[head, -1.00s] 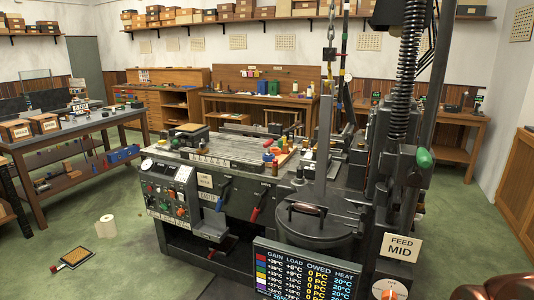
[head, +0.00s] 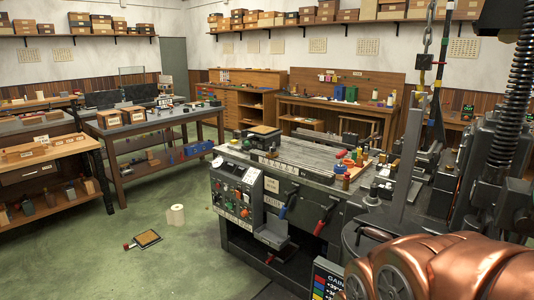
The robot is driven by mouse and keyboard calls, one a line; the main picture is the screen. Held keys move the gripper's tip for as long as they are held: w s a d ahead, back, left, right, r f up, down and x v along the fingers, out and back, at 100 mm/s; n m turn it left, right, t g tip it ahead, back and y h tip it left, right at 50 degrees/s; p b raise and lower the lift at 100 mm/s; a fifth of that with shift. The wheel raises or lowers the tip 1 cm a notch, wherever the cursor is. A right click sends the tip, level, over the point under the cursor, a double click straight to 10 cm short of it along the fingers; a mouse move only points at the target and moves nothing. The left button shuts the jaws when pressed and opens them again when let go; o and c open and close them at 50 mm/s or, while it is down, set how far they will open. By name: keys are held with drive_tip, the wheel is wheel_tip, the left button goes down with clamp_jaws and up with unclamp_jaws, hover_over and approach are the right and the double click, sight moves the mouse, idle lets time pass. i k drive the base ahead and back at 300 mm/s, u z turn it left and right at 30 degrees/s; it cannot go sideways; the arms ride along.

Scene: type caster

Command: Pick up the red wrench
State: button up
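I cannot make out a red wrench for certain in the head view. A red-handled lever (head: 324,219) is on the front of the casting machine (head: 318,185), beside a blue-handled one (head: 284,207). Small red items (head: 341,154) stand among coloured pieces at the right of the machine's top, too small to identify. My gripper is not in view; a copper-coloured part of my arm fills the lower right corner.
A table with two boxes (head: 110,117) stands left of the machine, and a wooden shelf unit (head: 40,160) at far left. A pale roll (head: 177,214) stands on the floor. A workbench (head: 338,104) is at the back. Green floor is open at lower left.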

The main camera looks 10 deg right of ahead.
sight(340, 156)
drive_tip(key=u, duration=0.65)
drive_tip(key=i, duration=2.85)
drive_tip(key=z, duration=1.35)
drive_tip(key=i, duration=0.5)
drive_tip(key=z, duration=0.35)
